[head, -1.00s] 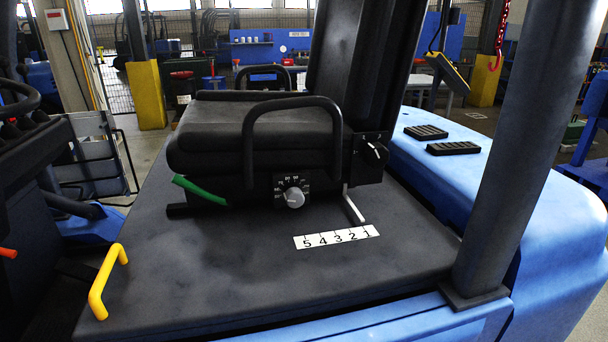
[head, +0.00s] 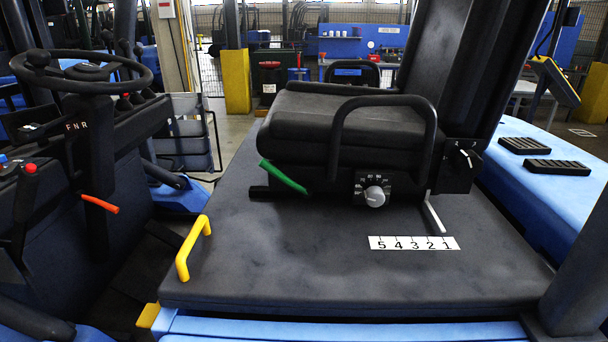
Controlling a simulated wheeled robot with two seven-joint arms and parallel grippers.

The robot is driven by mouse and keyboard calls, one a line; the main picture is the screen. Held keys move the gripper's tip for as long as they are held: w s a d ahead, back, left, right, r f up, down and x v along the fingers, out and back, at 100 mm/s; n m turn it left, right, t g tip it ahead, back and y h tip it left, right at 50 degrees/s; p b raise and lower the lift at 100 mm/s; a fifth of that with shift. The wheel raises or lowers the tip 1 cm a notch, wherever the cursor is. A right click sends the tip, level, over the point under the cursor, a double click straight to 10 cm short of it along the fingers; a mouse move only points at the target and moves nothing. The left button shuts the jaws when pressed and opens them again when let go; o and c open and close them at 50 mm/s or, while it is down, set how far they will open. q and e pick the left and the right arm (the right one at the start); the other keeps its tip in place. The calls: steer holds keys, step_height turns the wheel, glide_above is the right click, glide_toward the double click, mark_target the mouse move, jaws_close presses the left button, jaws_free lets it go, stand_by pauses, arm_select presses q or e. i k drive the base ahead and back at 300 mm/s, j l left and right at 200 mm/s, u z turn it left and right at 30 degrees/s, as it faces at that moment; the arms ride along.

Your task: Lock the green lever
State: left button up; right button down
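The green lever (head: 282,177) sticks out at the lower front left of the black seat (head: 345,135). It slants, with its upper end to the left and its lower end to the right near the seat base. A short black bar (head: 268,192) lies just below it. Neither of my grippers is in the head view.
A grey dial (head: 375,196), a white number strip (head: 413,243) and a yellow handle (head: 193,247) are around the seat platform (head: 320,265). A steering wheel (head: 82,70) and an orange lever (head: 100,204) stand at left. A post (head: 580,280) rises at right.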

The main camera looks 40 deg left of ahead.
mark_target(307, 191)
steer(key=u, duration=1.35)
